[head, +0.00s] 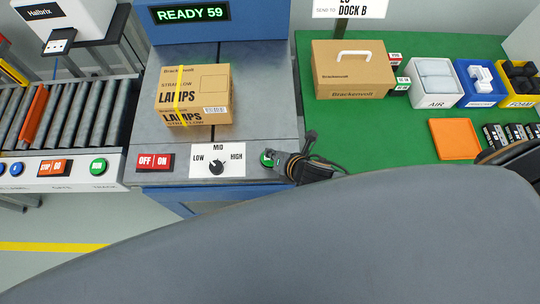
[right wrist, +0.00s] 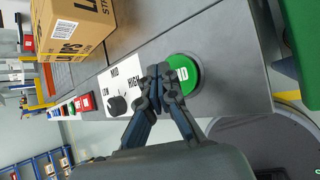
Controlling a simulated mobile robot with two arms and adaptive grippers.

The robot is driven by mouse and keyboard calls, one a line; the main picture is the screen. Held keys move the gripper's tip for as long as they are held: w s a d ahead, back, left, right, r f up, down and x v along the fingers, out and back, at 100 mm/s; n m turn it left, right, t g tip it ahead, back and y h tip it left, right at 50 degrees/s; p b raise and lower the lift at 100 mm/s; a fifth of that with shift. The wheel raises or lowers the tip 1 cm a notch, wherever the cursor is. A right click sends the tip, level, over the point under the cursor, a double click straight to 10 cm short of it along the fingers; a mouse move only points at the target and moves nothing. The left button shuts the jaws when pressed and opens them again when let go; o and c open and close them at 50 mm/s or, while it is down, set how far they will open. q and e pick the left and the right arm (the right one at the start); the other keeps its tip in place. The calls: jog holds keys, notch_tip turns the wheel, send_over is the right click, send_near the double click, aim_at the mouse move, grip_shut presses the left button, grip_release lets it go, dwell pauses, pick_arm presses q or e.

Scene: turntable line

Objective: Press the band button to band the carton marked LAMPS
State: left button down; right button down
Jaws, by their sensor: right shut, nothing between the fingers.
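The carton marked LAMPS (head: 214,97) sits on the grey machine top in the head view, with a yellow strip running over its top and front. Its lower part shows in the right wrist view (right wrist: 84,22). The green band button (right wrist: 186,72) is on the front panel, its lettering partly hidden by my fingers; a bit of it shows in the head view (head: 266,158). My right gripper (right wrist: 158,74) is shut and empty, its fingertips over the button's left edge. I cannot tell whether they touch it. My left gripper is not in view.
Left of the button are a LOW-MID-HIGH knob (head: 216,167) and a red OFF/ON switch (head: 154,162). A display (head: 190,13) reads READY 59. A roller conveyor (head: 85,115) stands left. The green table (head: 350,135) at right holds another carton (head: 354,75), bins and an orange tray (head: 455,139).

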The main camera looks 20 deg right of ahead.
jog(key=shift+f, duration=0.15)
jog(key=shift+f, duration=0.3)
jog(key=shift+f, duration=0.5)
dwell(0.6)
dwell(0.4)
jog(key=shift+r+p, duration=0.95)
jog(key=shift+p, duration=0.05)
notch_tip(320, 180, up, 5)
jog(key=p, duration=0.5)
jog(key=shift+r+p, duration=0.1)
jog(key=shift+p, duration=0.3)
